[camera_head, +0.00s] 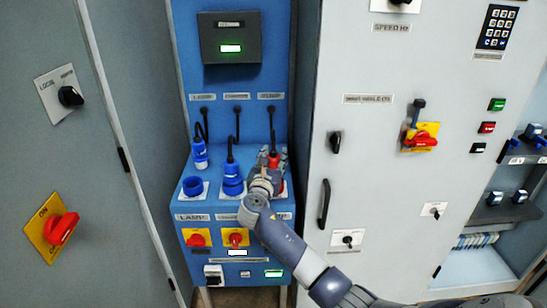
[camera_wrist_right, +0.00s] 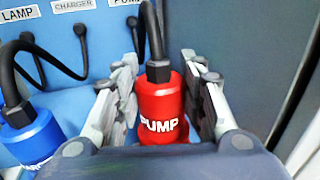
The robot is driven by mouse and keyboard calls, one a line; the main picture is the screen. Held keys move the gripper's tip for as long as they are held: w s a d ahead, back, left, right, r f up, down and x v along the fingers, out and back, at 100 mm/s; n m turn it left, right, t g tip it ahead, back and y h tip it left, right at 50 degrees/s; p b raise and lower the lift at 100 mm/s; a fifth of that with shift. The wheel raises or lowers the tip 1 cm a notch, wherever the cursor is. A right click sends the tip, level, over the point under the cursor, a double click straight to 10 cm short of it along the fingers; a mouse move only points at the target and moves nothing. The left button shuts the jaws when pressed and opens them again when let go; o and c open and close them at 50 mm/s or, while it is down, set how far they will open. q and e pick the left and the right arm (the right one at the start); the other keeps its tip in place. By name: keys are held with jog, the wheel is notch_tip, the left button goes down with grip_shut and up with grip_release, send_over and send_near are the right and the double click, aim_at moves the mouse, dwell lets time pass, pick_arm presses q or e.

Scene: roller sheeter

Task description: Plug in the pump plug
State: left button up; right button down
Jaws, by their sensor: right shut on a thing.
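The red pump plug (camera_head: 273,160) is at the right end of the blue panel, its black cable running up to the outlet under the right-hand label. In the right wrist view, the plug (camera_wrist_right: 160,112) stands upright with PUMP on its face, between the fingers. My right gripper (camera_head: 272,156) is shut on it. A bit of the red pump socket (camera_head: 283,186) shows beside the gripper. The gripper hides most of it, so I cannot tell whether the plug is seated. My left gripper is not in view.
The blue charger plug (camera_head: 232,174) stands in the middle socket. Red and yellow switches (camera_head: 235,238) sit on the front below. A grey cabinet (camera_head: 345,110) stands close at right.

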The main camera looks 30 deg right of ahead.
jog(key=shift+f+b, duration=0.4)
jog(key=shift+f, duration=0.45)
jog(key=c, duration=0.9)
grip_release()
jog(key=shift+c, duration=0.2)
jog(key=shift+s, duration=0.1)
jog(key=v, duration=1.2)
